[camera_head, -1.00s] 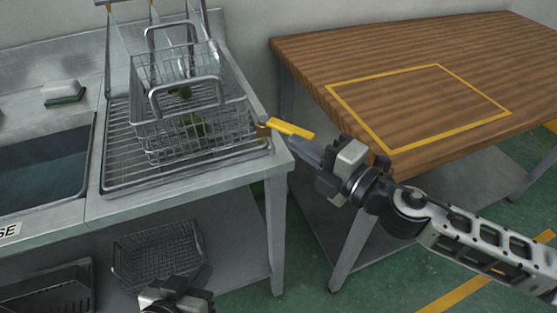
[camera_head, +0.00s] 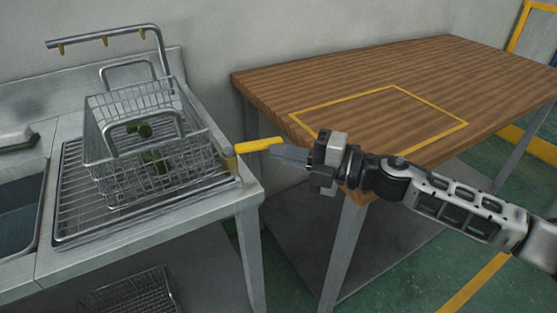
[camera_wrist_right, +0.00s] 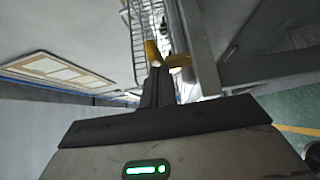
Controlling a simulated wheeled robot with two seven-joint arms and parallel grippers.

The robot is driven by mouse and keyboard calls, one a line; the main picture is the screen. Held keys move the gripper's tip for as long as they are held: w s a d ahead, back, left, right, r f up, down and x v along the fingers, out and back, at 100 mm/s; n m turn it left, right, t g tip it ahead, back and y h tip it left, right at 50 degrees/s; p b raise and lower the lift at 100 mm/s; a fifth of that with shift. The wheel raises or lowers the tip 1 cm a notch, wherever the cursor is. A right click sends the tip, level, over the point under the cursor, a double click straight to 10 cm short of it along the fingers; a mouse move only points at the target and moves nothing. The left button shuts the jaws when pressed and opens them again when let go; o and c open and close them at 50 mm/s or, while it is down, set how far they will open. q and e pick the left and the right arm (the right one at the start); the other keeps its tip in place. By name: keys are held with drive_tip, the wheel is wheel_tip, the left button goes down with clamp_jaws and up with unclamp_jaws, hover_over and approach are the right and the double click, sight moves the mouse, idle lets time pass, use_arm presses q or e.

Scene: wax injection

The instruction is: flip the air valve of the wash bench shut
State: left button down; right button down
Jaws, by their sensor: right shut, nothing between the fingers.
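The air valve's yellow handle (camera_head: 259,145) sticks out to the right from the brass-coloured valve body (camera_head: 229,162) at the right corner of the wash bench (camera_head: 215,205). My right gripper (camera_head: 276,153) is shut and empty. Its fingertips are at the outer end of the handle, just below it in the head view; I cannot tell whether they touch. In the right wrist view the yellow handle (camera_wrist_right: 152,52) shows just beyond the dark closed fingers (camera_wrist_right: 157,80). My left gripper is not in view.
A wire basket (camera_head: 185,165) with green pieces stands on the bench's drain rack. A pipe with nozzles (camera_head: 105,40) hangs behind it. A wooden table (camera_head: 400,75) with a yellow outline is at the right, behind my right arm. A gap separates bench and table.

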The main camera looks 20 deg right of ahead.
use_arm(q)
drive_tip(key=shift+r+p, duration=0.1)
drive_tip(key=shift+p, duration=0.2)
use_arm(e)
drive_tip(key=shift+w+d, duration=0.2)
drive_tip(key=shift+w, duration=0.75)
